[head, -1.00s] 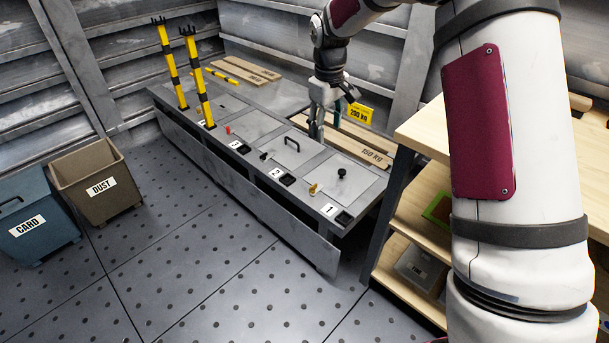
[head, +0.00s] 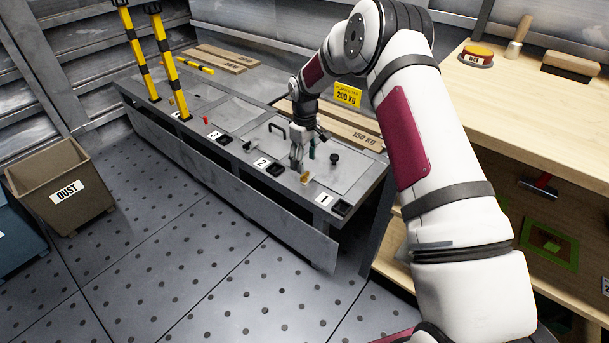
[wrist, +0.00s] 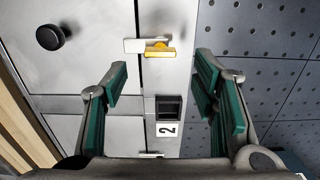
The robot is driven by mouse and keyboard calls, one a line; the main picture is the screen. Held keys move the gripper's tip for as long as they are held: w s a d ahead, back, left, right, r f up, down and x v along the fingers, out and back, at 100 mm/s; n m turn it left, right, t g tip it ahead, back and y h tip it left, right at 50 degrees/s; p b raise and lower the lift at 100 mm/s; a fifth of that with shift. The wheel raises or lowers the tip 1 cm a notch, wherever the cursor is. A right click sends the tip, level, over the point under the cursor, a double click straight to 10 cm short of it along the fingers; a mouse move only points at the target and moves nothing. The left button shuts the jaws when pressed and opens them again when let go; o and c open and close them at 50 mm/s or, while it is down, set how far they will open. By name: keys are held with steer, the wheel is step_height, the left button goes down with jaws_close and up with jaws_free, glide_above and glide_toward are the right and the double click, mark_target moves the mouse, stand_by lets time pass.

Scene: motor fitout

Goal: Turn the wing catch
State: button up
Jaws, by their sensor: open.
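A small yellow wing catch (head: 305,177) sits on the grey bench top beside the hatch with the black knob. In the wrist view the yellow catch (wrist: 158,53) lies crosswise with a pale metal piece against it, at top centre. My gripper (head: 297,162) points down over the bench, close to this catch. In the wrist view my gripper (wrist: 162,70) is open, with its green-padded fingers wide apart on either side and nothing between them. The catch appears ahead of the fingers; I see no contact.
The black knob (head: 334,158) and black handle (head: 277,130) stand up from the hatches. A black socket (wrist: 168,108) lies beside label 2. Yellow-black posts (head: 170,70) rise at the far end.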

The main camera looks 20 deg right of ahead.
mark_target(305, 174)
steer(key=shift+f+b, duration=0.75)
steer(key=shift+f, duration=1.95)
steer(key=shift+c, duration=0.5)
steer(key=c, duration=1.2)
